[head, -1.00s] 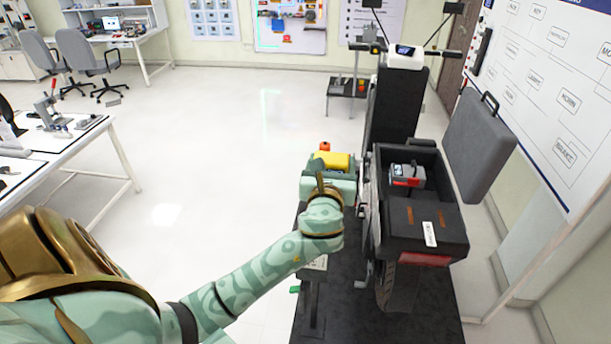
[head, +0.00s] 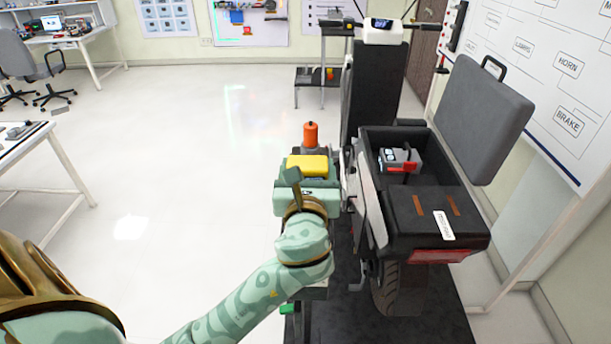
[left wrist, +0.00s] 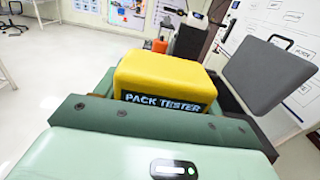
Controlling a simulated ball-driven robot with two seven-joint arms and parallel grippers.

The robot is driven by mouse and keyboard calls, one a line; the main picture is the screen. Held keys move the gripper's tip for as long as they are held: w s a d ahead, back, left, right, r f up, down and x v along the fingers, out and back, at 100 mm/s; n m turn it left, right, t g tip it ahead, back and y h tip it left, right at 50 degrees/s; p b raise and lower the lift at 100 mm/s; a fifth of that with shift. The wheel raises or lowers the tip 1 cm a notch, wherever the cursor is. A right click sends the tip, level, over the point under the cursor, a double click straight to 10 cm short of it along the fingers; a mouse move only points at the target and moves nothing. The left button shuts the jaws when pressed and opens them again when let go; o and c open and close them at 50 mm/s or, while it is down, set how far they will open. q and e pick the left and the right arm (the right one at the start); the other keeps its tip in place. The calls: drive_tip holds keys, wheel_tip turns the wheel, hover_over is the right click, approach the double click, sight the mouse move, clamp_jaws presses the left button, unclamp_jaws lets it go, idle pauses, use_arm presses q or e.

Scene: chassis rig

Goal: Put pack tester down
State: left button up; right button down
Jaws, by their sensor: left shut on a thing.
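The yellow pack tester (head: 308,165) is in the middle of the head view, at the fingers of my left gripper (head: 306,182). In the left wrist view the pack tester (left wrist: 165,80) sits between the dark finger pads, with its "PACK TESTER" label facing the camera. My left gripper is shut on it. It is over a narrow stand left of the scooter; the gripper hides its underside, so I cannot tell whether it touches the stand. My right gripper is not in view.
An orange bottle-like object (head: 310,134) stands just behind the tester. The scooter's open black compartment (head: 455,190), with a grey and red unit (head: 400,160) inside, is close on the right. Its raised grey lid (head: 485,115) stands behind. Open floor lies left.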

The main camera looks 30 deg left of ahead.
use_arm(q)
drive_tip(key=shift+s+d+r, duration=0.2)
drive_tip(key=shift+s+d, duration=0.15)
drive_tip(key=shift+d, duration=0.15)
drive_tip(key=shift+f, duration=0.1)
drive_tip(key=o, duration=1.1)
drive_tip(key=shift+w+a+f, duration=0.15)
drive_tip(key=shift+a, duration=0.05)
drive_tip(key=shift+o, duration=0.2)
drive_tip(key=shift+d, duration=0.1)
drive_tip(key=v, duration=1.2)
